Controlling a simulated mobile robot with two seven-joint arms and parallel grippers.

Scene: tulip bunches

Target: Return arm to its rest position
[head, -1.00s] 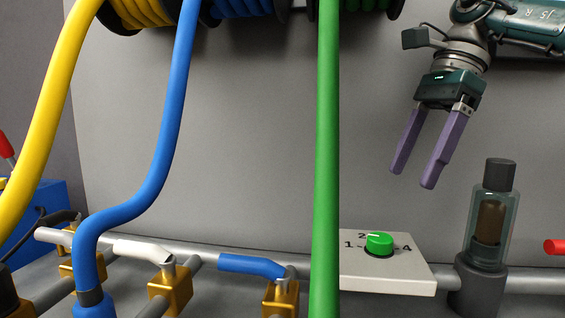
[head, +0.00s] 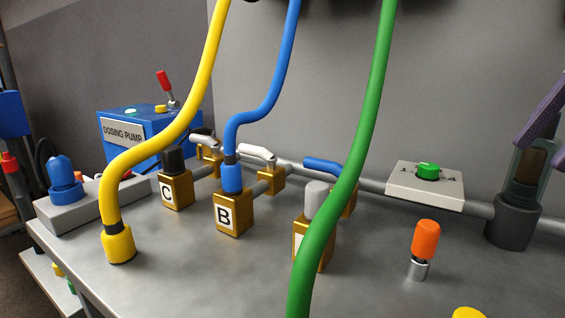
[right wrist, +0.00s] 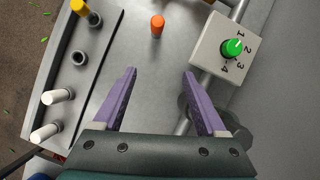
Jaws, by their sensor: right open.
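My right gripper (head: 538,122) shows at the right edge of the head view, only its purple fingers in the picture. In the right wrist view the gripper (right wrist: 159,74) has its two purple fingers wide apart with nothing between them. It is above the bench, near the white dial plate (right wrist: 212,50) with a green knob (right wrist: 232,47). The same plate (head: 400,191) and knob (head: 428,171) show in the head view. My left gripper is in neither view.
A dark-based glass cylinder (head: 514,215) stands below the right fingers. An orange-capped peg (head: 426,240) stands on the grey bench (head: 370,285). The blue hose (head: 275,85) meets block B (head: 233,212). The yellow hose (head: 190,90) ends on the bench; the green hose (head: 365,130) crosses in front.

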